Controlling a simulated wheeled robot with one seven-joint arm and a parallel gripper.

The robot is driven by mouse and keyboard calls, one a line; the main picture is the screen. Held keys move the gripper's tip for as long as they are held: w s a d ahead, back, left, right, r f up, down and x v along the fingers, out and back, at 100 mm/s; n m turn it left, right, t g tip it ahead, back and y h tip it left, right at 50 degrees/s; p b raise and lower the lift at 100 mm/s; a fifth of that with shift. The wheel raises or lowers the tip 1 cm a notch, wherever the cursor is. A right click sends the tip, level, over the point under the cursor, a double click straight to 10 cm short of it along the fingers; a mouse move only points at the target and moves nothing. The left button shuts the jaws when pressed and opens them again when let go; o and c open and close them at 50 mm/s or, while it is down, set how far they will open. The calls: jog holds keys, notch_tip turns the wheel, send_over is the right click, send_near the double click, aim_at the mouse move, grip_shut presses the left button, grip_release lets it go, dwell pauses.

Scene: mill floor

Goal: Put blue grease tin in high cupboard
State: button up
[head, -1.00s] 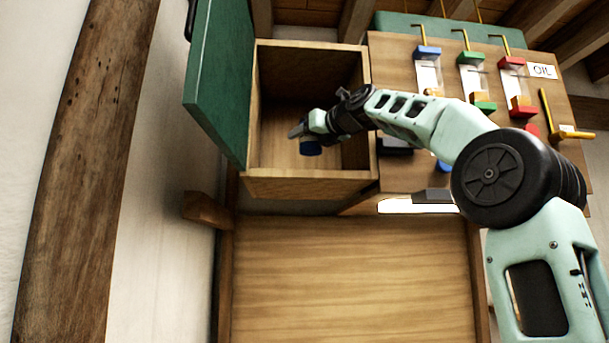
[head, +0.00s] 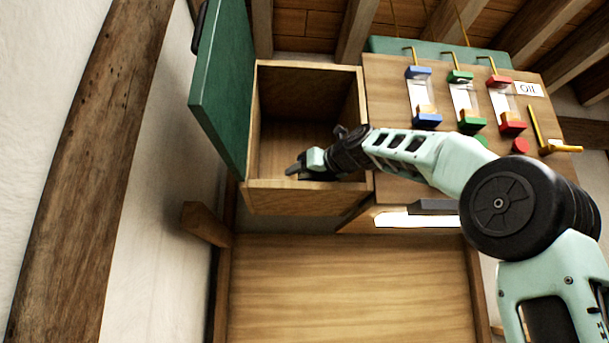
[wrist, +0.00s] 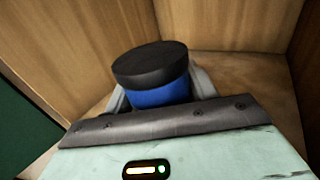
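The high cupboard (head: 251,130) is a wooden box with its green door (head: 222,90) standing open on the left. My gripper (head: 296,169) reaches in low, just behind the front lip, in the head view. In the wrist view the blue grease tin (wrist: 160,94), with a black lid, stands upright between the fingers of my gripper (wrist: 162,100). The fingers lie along both sides of the tin and appear closed on it. The tin's base is hidden behind the gripper body, so I cannot tell whether it touches the cupboard floor. The tin is hidden in the head view.
A wooden panel right of the cupboard carries blue, green and red dispensers (head: 463,100), an OIL label (head: 529,89) and a yellow lever (head: 560,148). A wooden bracket (head: 205,224) juts out at lower left. The cupboard's interior looks otherwise empty.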

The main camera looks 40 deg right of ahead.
jog(key=shift+o, duration=1.1)
jog(key=shift+r, duration=0.2)
jog(key=s+b, duration=0.8)
jog(key=s, duration=0.4)
jog(key=shift+b, duration=0.35)
jog(key=shift+f, duration=0.1)
